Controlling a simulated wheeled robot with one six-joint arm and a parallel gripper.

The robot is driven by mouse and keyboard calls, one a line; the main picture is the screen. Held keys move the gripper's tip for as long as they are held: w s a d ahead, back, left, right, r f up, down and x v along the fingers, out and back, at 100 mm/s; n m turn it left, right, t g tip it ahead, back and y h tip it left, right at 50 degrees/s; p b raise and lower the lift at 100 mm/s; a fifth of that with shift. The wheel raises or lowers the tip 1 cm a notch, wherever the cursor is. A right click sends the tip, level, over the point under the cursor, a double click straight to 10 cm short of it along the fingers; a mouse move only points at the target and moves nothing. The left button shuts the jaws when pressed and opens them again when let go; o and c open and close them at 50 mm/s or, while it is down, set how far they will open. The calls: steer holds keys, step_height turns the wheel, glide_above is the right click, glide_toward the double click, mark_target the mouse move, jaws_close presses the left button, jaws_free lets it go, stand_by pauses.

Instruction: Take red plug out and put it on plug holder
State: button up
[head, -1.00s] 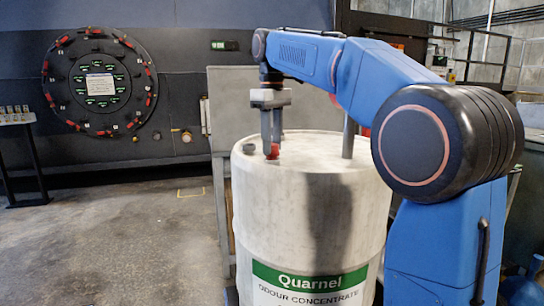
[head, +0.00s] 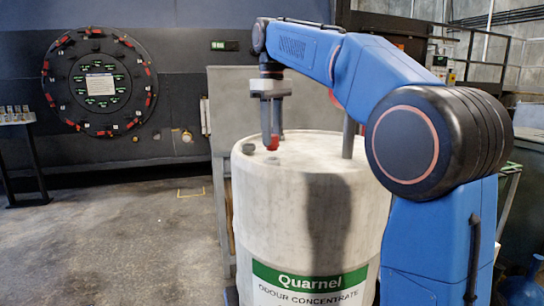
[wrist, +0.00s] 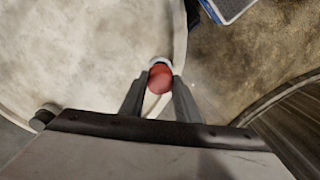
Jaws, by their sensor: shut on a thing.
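The red plug (head: 273,143) is between the fingers of my gripper (head: 272,140), just above the top of the white drum (head: 300,220) near its left side. In the wrist view the red plug (wrist: 160,80) is held between the two grey fingertips, with a pale ring partly visible behind it. My gripper (wrist: 160,90) is shut on the plug and points down. Whether the plug is fully clear of its opening is hard to tell. I cannot identify the plug holder with certainty in either view.
A small dark grey cap (head: 248,148) sits on the drum top at left. A grey upright tube (head: 348,137) stands on the drum top at right. A grey panel (head: 225,110) is behind the drum. A blue-edged flat object (wrist: 232,8) shows beyond the drum's rim.

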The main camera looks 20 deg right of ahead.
steer(key=shift+r, duration=1.05)
steer(key=shift+r, duration=0.1)
stand_by(0.8)
